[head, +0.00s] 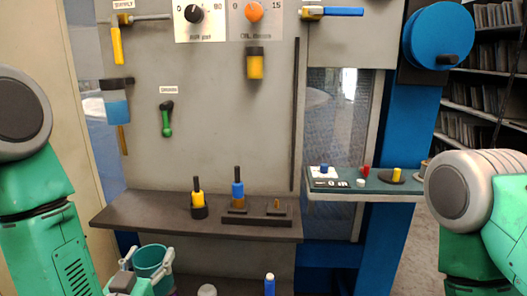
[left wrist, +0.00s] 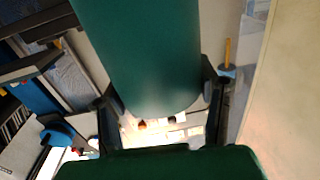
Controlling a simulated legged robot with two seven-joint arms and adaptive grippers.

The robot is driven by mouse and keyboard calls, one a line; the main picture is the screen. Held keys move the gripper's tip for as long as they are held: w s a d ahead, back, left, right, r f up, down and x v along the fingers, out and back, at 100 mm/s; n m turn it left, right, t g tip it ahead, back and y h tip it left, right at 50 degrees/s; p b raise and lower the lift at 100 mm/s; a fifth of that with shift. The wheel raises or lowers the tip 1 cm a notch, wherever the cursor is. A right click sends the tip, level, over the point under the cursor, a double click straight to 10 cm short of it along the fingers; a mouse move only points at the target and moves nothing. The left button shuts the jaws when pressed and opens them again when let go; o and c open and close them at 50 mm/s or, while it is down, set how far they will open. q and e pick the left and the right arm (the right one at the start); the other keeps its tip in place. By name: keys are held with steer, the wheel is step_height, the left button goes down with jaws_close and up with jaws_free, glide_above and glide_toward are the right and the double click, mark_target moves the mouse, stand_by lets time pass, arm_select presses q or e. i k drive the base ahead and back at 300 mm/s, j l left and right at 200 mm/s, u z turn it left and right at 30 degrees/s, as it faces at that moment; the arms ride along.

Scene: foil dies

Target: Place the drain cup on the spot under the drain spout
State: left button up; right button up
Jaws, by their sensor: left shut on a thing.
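The drain cup (head: 151,254), a teal-green open cup, is low at the left of the head view, upright or nearly so. My left gripper (head: 146,265) is shut on it, one finger on each side. In the left wrist view the cup (left wrist: 140,50) fills the upper middle, between the fingers of the gripper (left wrist: 162,92). My right gripper is out of view.
A dark shelf (head: 130,212) juts out behind and above the cup, bearing yellow and blue-handled tools. A green-handled lever (head: 166,120) is on the panel. A bottle with a blue body (head: 269,285) stands low in front. A side tray (head: 340,185) holds small parts.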

mark_target(136, 203)
steer(key=i+u, duration=0.25)
steer(key=i, duration=0.15)
steer(key=i+u, duration=0.25)
steer(key=i, duration=0.2)
